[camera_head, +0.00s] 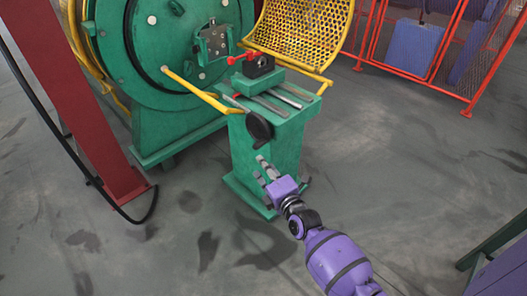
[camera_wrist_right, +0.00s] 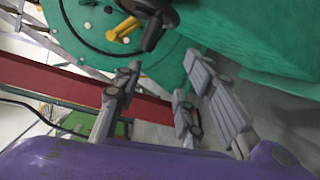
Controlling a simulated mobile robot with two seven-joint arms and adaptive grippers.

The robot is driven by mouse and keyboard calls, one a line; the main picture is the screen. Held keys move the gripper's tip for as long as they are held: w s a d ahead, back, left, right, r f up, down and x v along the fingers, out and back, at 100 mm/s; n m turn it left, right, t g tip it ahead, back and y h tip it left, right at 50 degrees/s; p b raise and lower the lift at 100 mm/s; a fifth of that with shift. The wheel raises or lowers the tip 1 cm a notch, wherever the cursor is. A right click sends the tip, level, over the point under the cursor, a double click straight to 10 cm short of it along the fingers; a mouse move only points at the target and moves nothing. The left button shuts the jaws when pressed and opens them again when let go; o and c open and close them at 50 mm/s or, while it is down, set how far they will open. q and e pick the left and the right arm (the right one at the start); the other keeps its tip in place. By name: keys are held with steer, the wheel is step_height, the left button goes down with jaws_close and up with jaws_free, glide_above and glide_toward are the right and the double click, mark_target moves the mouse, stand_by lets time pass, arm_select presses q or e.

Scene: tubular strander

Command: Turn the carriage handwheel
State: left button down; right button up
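The carriage handwheel (camera_head: 259,126) is a dark, roughly round wheel on the near side of the green carriage stand (camera_head: 286,143). In the right wrist view the black handwheel (camera_wrist_right: 152,14) is at the top, partly cut off by the frame edge. My right gripper (camera_head: 262,168) is just below the handwheel, apart from it. In the wrist view its grey fingers are spread with nothing between them (camera_wrist_right: 160,78). The handwheel lies beyond the fingertips. My left gripper is not in view.
A large green machine drum (camera_head: 150,45) stands behind left, with a yellow bar (camera_head: 200,92) reaching to the stand. A yellow mesh guard (camera_head: 305,30) is behind. A dark red post (camera_head: 72,95) stands left, a red fence (camera_head: 425,85) right. Floor right of the stand is clear.

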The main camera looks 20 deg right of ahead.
mark_target(260, 147)
steer(key=w+m+b, duration=0.1)
steer(key=w, duration=0.1)
steer(key=w+d+r+m, duration=0.1)
steer(key=w, duration=0.2)
steer(key=w+d+m+t+h+b, duration=0.1)
steer(key=w, duration=0.1)
steer(key=shift+w+d+r+b, duration=0.1)
steer(key=shift+w+r+b, duration=0.2)
steer(key=shift+r+b, duration=0.05)
steer(key=shift+r, duration=0.1)
jaws_close()
